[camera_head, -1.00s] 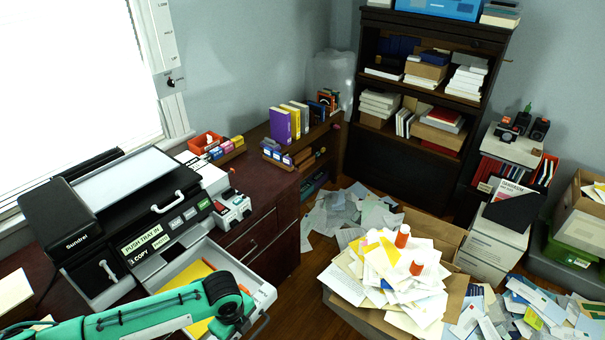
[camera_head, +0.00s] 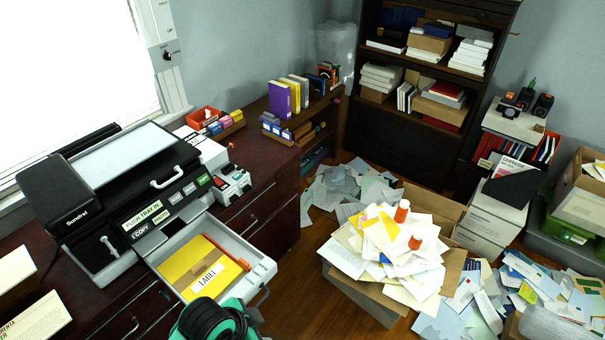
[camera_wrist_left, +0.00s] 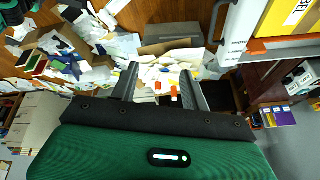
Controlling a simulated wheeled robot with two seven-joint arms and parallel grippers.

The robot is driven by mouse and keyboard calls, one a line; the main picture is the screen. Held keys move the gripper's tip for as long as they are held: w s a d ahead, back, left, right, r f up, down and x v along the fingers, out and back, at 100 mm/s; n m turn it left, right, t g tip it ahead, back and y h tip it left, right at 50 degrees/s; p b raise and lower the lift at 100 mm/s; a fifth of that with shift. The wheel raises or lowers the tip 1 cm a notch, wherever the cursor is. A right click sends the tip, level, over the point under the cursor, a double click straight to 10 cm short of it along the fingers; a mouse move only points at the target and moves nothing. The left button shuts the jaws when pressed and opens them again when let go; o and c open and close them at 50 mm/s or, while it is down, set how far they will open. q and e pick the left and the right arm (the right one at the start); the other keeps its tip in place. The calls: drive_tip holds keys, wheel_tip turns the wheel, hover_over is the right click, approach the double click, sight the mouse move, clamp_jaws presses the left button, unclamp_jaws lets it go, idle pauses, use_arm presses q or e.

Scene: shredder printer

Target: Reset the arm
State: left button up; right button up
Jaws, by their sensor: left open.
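My left arm's green and black wrist part (camera_head: 212,320) shows at the bottom edge of the head view, just below the pulled-out printer tray (camera_head: 262,268). Beyond the fingers is the paper heap with orange-capped items. The tray holds a yellow labelled envelope (camera_head: 200,270) and an orange stick-like item (camera_head: 228,251); the envelope also shows in the left wrist view (camera_wrist_left: 290,15). My right gripper is in neither view.
The black printer (camera_head: 110,195) stands on the dark desk (camera_head: 100,310) at left. An overfull paper box (camera_head: 350,290) stands on the floor to the right, with loose papers around it. A dark bookshelf (camera_head: 425,140) stands at the back.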

use_arm(q)
drive_tip(key=s+a+r+n+y, duration=0.1)
drive_tip(key=s+a+n+y, duration=0.1)
drive_tip(key=s+a+n, duration=0.3)
drive_tip(key=s+a+n+y, duration=0.1)
drive_tip(key=s+a+n, duration=0.25)
drive_tip(key=a, duration=0.45)
wheel_tip(320, 180, down, 37)
drive_tip(key=n+g+b, duration=0.1)
drive_tip(key=b, duration=0.4)
drive_tip(key=s+a+f+g+b, duration=0.1)
drive_tip(key=s+a+f+b, duration=0.2)
drive_tip(key=s+f, duration=1.6)
wheel_tip(320, 180, down, 3)
drive_tip(key=shift+s+a+r+y, duration=0.1)
drive_tip(key=shift+s+a+y, duration=0.1)
drive_tip(key=shift+s+y, duration=0.2)
drive_tip(key=shift+w, duration=0.1)
drive_tip(key=shift+c, duration=0.3)
